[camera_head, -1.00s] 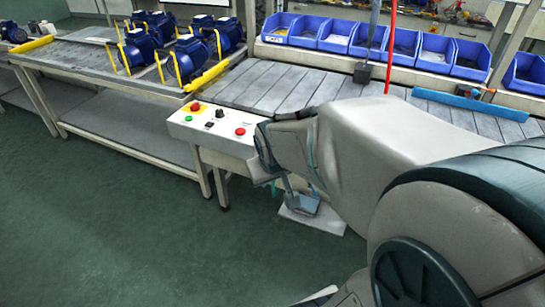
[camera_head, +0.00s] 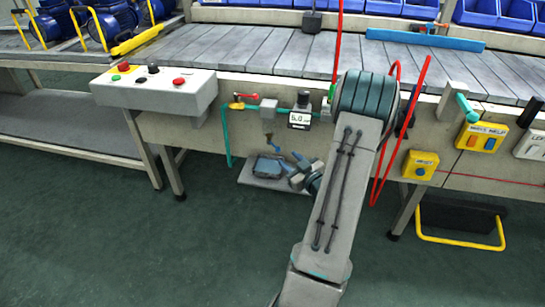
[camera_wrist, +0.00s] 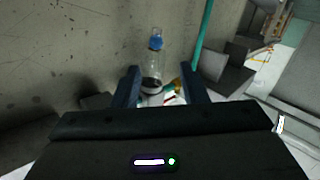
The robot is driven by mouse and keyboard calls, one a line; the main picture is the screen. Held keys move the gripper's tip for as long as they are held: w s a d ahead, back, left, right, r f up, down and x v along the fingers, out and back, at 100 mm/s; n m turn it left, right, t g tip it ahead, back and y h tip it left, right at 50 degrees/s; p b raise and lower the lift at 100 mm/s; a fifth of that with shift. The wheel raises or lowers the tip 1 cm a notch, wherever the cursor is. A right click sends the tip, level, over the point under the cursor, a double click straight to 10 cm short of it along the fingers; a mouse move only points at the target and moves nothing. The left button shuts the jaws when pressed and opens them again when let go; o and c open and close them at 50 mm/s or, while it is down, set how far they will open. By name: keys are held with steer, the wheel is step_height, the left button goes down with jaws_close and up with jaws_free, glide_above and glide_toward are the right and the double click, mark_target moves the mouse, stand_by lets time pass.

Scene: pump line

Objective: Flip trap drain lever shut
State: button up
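Below a small grey box (camera_head: 268,110) on the bench front hangs a short fitting with a small blue lever (camera_head: 272,143), which slants down to the right. I take this for the trap drain lever; its exact setting is too small to tell. My gripper (camera_head: 298,172) is low, to the right of and below the lever, over a grey tray. In the wrist view my gripper (camera_wrist: 160,80) is open, with its two dark fingers apart.
A red-handled valve (camera_head: 247,95) and a gauge (camera_head: 300,119) sit on the bench front. A teal pipe (camera_head: 227,140) runs down at left, and a red hose (camera_head: 384,160) hangs right of my arm. A control box (camera_head: 153,88) juts out left. The floor in front is clear.

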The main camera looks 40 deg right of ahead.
mark_target(276, 148)
steer(key=shift+t, duration=0.5)
steer(key=w+b, duration=0.1)
steer(key=w, duration=0.3)
steer(key=w+d+f+b, duration=0.1)
steer(key=w, duration=0.3)
steer(key=w+b, duration=0.1)
steer(key=w, duration=0.3)
steer(key=shift+w+d+f, duration=0.1)
steer(key=shift+d+f, duration=0.25)
jaws_close()
